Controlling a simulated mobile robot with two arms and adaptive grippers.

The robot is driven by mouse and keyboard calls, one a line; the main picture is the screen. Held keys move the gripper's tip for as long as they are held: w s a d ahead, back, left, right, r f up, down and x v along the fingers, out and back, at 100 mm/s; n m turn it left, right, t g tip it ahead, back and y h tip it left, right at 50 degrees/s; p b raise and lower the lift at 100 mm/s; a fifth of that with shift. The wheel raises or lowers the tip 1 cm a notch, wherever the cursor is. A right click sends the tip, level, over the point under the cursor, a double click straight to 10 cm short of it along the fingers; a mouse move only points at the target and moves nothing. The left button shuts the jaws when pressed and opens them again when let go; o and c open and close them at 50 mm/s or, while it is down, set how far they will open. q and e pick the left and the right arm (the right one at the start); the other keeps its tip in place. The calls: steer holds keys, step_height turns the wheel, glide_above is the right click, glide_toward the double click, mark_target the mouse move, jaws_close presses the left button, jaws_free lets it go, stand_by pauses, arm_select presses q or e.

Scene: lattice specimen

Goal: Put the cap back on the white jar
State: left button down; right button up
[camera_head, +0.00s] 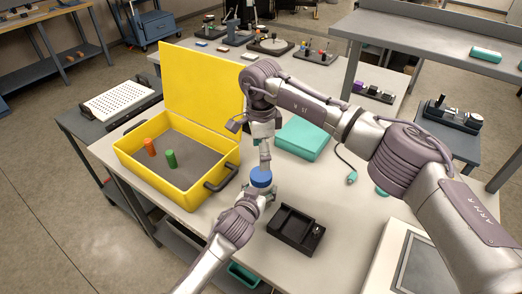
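A round blue cap-like piece (261,177) is near the front middle of the table, beside the yellow case. My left gripper (257,192) comes from below and its end is directly under and beside the blue piece. My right gripper (265,160) points down from above, its tip right over the blue piece. I cannot tell whether either gripper grips it, or whether the fingers are open or shut. No white jar can be made out clearly; anything under the blue piece is largely hidden by my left gripper.
The open yellow case (215,170) holds an orange cylinder (150,147) and a green cylinder (171,159). A black tray (290,232) lies right of my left gripper. A teal box (303,137) and a framed panel (422,268) lie further right.

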mark_target(261, 173)
step_height(261, 173, down, 8)
steer(key=shift+r, duration=0.15)
stand_by(0.4)
steer(key=c, duration=1.2)
steer(key=m, duration=1.1)
steer(key=o, duration=1.4)
steer(key=shift+c, duration=0.2)
step_height(261, 173, up, 12)
